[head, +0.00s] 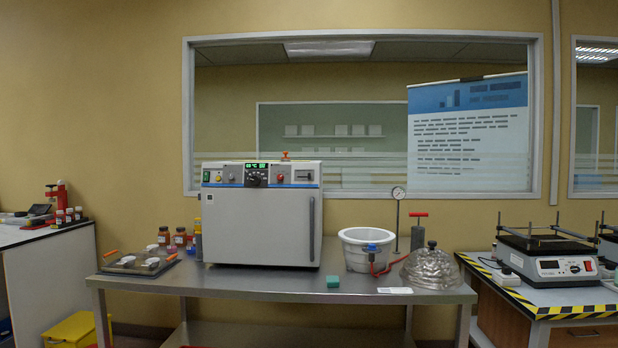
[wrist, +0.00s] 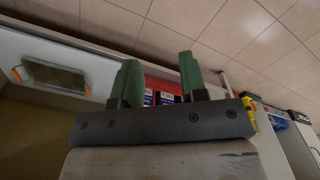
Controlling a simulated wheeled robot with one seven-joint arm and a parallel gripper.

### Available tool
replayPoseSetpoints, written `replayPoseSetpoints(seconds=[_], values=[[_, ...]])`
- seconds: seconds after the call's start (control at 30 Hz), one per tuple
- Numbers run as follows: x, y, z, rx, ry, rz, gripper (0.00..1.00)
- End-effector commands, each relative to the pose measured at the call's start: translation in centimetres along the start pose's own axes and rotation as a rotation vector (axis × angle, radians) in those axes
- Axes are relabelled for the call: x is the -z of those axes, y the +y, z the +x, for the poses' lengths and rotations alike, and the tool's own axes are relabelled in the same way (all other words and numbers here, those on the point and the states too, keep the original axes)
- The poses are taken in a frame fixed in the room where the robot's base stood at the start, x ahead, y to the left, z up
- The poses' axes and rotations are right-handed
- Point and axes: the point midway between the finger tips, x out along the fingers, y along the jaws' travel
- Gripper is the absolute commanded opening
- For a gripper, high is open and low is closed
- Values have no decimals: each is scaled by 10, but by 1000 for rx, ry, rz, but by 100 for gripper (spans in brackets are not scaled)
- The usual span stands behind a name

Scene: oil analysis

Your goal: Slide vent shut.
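A white and grey oven (head: 262,222) stands shut on the steel table, with a control panel and a green lit display on its upper front. A small orange piece (head: 285,155) sticks up from its top edge; it may be the vent's slider, but I cannot tell its position. No vent opening shows clearly. My gripper (wrist: 160,78) shows only in the wrist view, with its two green fingers apart and nothing between them. It is away from the oven's top, and the oven is not clearly seen in that view.
The steel table (head: 285,284) also holds a tray (head: 138,264) with orange handles, bottles, a white tub (head: 366,238), a hand pump and a grey domed object (head: 430,267). A hotplate device (head: 545,254) stands on the right bench. A yellow bin (head: 72,332) is at lower left.

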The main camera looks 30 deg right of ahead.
Motion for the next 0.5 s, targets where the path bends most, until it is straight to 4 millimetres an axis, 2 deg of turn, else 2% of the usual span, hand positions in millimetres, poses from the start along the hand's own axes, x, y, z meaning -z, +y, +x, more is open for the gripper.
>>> replayPoseSetpoints(seconds=[0.17, 0.5], values=[[33, 17, -23, -8, 62, 32, 39], [116, 78, -108, -40, 252, 128, 39]])
